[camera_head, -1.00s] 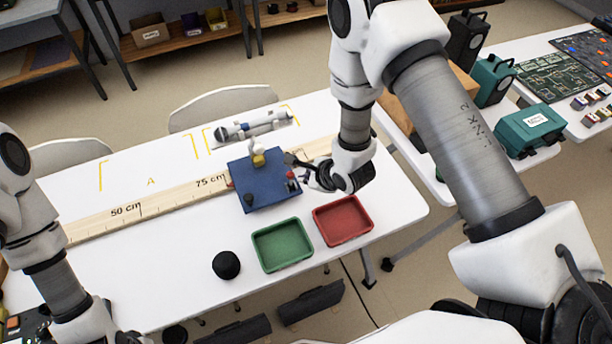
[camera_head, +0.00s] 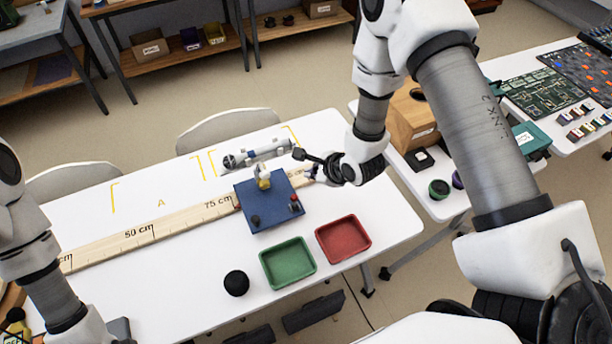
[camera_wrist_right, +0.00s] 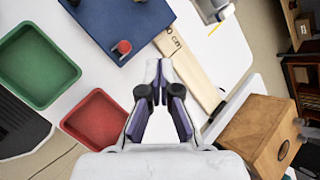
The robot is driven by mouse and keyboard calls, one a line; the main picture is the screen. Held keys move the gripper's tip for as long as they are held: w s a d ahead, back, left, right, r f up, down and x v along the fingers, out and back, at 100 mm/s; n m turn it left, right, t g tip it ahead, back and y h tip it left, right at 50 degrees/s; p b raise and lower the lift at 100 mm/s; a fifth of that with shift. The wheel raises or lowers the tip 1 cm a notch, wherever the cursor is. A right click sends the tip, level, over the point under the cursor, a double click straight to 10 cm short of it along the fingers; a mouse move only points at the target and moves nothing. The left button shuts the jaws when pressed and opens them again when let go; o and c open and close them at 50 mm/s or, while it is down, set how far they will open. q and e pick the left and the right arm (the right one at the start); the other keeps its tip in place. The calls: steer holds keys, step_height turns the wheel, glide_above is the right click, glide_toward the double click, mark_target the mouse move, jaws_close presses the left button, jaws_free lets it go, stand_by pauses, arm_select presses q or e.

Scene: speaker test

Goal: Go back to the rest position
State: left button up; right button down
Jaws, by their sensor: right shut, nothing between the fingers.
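My right gripper (camera_head: 303,163) hovers by the far right corner of the blue board (camera_head: 262,219), seen in the head view. In the right wrist view its fingers (camera_wrist_right: 158,68) meet at the tips, with nothing between them. The blue board (camera_wrist_right: 108,22) shows beyond them to the upper left. My left arm comes in at the left edge of the head view; its gripper's fingers do not show.
A green tray (camera_head: 288,264) and a red tray (camera_head: 343,238) stand in front of the board. A black round object (camera_head: 236,283) is left of them. A long wooden ruler (camera_head: 130,236) lies across the table. A wooden box (camera_head: 410,122) stands on the right table.

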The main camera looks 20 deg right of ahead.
arm_select(q)
steer(key=shift+r, duration=0.3)
arm_select(e)
steer(key=shift+d+r, duration=0.15)
steer(key=shift+r, duration=0.2)
